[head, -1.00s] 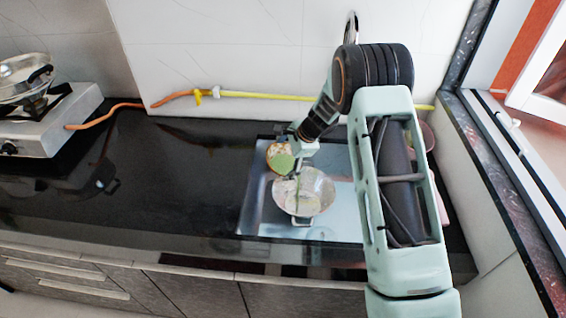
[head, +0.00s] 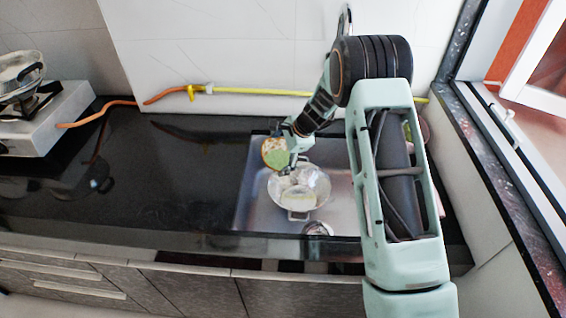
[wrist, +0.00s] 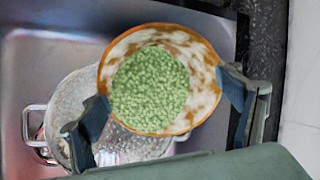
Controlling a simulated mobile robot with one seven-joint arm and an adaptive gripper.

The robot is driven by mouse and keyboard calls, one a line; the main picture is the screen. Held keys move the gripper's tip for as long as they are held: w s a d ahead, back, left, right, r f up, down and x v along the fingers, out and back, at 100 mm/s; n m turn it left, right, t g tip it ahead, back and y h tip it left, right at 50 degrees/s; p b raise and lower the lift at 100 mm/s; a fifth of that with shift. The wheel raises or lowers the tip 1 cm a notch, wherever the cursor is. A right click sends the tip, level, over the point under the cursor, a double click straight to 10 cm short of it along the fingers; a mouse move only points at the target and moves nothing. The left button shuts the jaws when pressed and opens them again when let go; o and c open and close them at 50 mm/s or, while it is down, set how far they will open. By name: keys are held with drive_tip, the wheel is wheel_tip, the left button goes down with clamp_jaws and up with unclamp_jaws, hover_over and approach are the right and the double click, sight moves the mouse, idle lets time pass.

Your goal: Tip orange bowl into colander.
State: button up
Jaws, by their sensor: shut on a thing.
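The orange bowl (head: 269,145) has a mottled orange-and-white inside and an orange rim, and it holds small green pieces (wrist: 150,90). My gripper (head: 292,150) is shut on the bowl's rim. In the wrist view the bowl (wrist: 204,82) sits between the two fingers of my gripper (wrist: 166,108). The bowl is held above the sink, tilted in the head view, with the green pieces still inside. The metal colander (head: 318,184) stands in the sink, below and beside the bowl. In the wrist view the bowl partly covers the colander (wrist: 72,98).
The steel sink (head: 253,207) surrounds the colander, and a round drain (head: 317,229) shows at its front. A stove (head: 48,118) with a pot (head: 18,75) stands far left. The dark counter (head: 170,185) between is clear. A wall and window are close on the right.

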drive_tip(key=shift+d+f+y+b, duration=0.15)
drive_tip(key=shift+y+b, duration=0.35)
drive_tip(key=shift+b, duration=1.4)
drive_tip(key=shift+r+t+b, duration=0.2)
drive_tip(key=shift+t+b, duration=0.2)
drive_tip(key=shift+b, duration=0.1)
drive_tip(key=shift+f+b, duration=0.15)
drive_tip(key=shift+b, duration=0.5)
drive_tip(key=shift+s+d+y+b, duration=0.15)
drive_tip(key=shift+y+b, duration=0.55)
drive_tip(key=shift+b, duration=1.8)
drive_tip(key=shift+d+t+y+b, duration=0.15)
drive_tip(key=shift+t+y+b, duration=0.35)
drive_tip(key=shift+b, duration=1.7)
drive_tip(key=shift+s+r+b, duration=0.1)
drive_tip(key=shift+r+b, duration=0.1)
drive_tip(key=shift+b, duration=0.7)
drive_tip(key=shift+s+d+r+t+y+b, duration=0.15)
drive_tip(key=shift+t+y+b, duration=0.3)
drive_tip(key=shift+b, duration=1.85)
drive_tip(key=shift+d+r+y+b, duration=0.15)
drive_tip(key=shift+y+b, duration=0.1)
drive_tip(key=shift+b, duration=0.2)
